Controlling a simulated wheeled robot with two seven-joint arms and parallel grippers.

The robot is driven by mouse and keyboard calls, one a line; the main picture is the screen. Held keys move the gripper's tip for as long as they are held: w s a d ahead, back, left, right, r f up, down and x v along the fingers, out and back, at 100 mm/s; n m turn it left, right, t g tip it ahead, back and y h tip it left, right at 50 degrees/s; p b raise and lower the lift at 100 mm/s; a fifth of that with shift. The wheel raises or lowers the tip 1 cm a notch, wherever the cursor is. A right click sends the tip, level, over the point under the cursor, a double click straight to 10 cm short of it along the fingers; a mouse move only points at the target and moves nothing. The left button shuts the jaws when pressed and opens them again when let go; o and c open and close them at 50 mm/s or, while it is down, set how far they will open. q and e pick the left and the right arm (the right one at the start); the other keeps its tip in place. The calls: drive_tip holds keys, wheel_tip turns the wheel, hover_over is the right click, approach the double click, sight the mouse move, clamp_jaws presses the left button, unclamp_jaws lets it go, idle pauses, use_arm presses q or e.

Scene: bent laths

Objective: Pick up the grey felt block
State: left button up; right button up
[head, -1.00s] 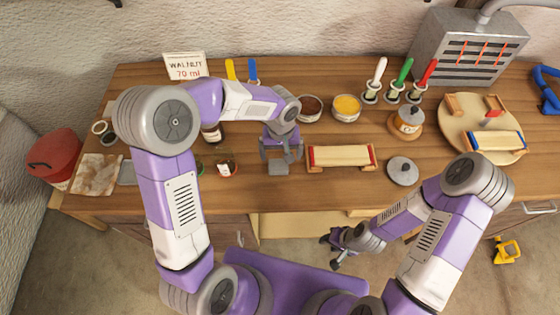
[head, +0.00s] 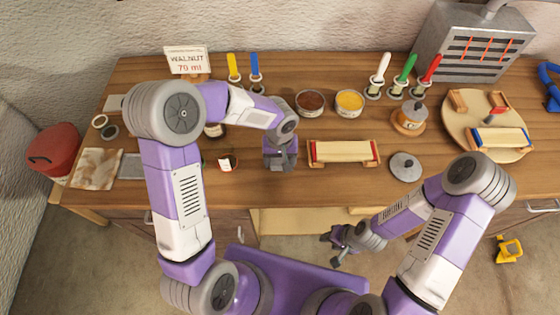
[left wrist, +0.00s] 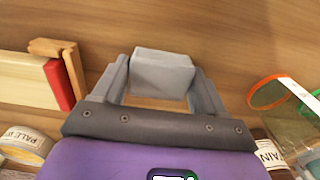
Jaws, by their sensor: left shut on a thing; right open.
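The grey felt block (left wrist: 162,72) sits between the two fingers of my left gripper (left wrist: 163,88) in the left wrist view, with wood grain behind it. In the head view my left gripper (head: 280,160) is low over the middle of the bench and mostly hides the block. It is shut on the block. I cannot tell whether the block touches the bench top. My right gripper (head: 334,246) is open and empty, below the front edge of the bench.
A pale lath in a wooden holder with red ends (head: 343,151) lies close right of my left gripper. A small jar (head: 226,162) stands to its left. Tins of brown (head: 309,102) and yellow (head: 348,103) stand behind. A grey lid (head: 405,167) lies further right.

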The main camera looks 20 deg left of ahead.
sight(280, 160)
use_arm(q)
drive_tip(key=shift+c, duration=0.4)
wheel_tip(280, 160, up, 10)
drive_tip(key=shift+r+p, duration=0.1)
drive_tip(key=shift+p, duration=0.9)
drive_tip(key=o, duration=0.4)
drive_tip(key=c, duration=0.3)
